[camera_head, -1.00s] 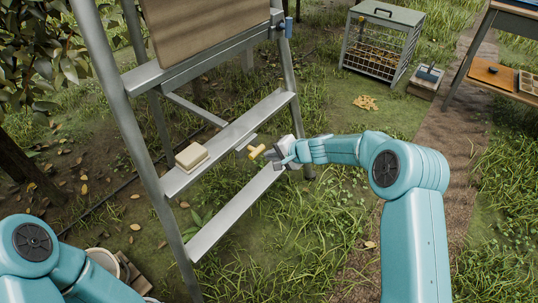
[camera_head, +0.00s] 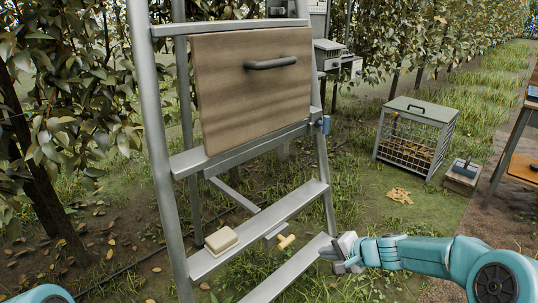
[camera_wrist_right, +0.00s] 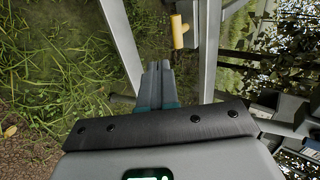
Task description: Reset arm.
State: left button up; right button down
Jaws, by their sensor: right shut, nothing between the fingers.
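My right gripper (camera_head: 340,252) reaches in from the right, beside the metal ladder's (camera_head: 300,270) lower steps. In the right wrist view its fingers (camera_wrist_right: 160,68) are together with nothing between them. A yellow-handled tool (camera_head: 286,242) is at the ladder's lower steps, left of the gripper and apart from it. It also shows above the fingertips in the right wrist view (camera_wrist_right: 178,32). My left gripper is out of view; only a piece of my left arm shows at the lower left.
A cream block (camera_head: 221,241) sits on a ladder step. A brown board with a handle (camera_head: 252,95) stands higher on the ladder. A wire crate (camera_head: 408,155), a small box (camera_head: 461,178) and a table (camera_head: 520,150) stand at the right. Grass between ladder and crate is mostly open.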

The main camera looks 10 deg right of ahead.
jog(key=s+a+f+n+g+h, duration=0.1)
jog(key=s+a+f+n+g, duration=0.15)
jog(key=s+f, duration=0.55)
jog(key=s+a+f+n+g+h, duration=0.1)
jog(key=s+a+f+g, duration=0.15)
jog(key=s+f, duration=0.6)
jog(key=s+a+f+n+g, duration=0.1)
jog(key=s+a+f+n, duration=0.15)
jog(key=s, duration=0.45)
jog(key=s+a+f+n+g, duration=0.1)
jog(key=s+a+f+n, duration=0.15)
jog(key=s, duration=0.55)
notch_tip(320, 180, up, 23)
jog(key=s+p, duration=0.1)
jog(key=p, duration=2.2)
jog(key=shift+s, duration=0.25)
jog(key=shift+a, duration=0.1)
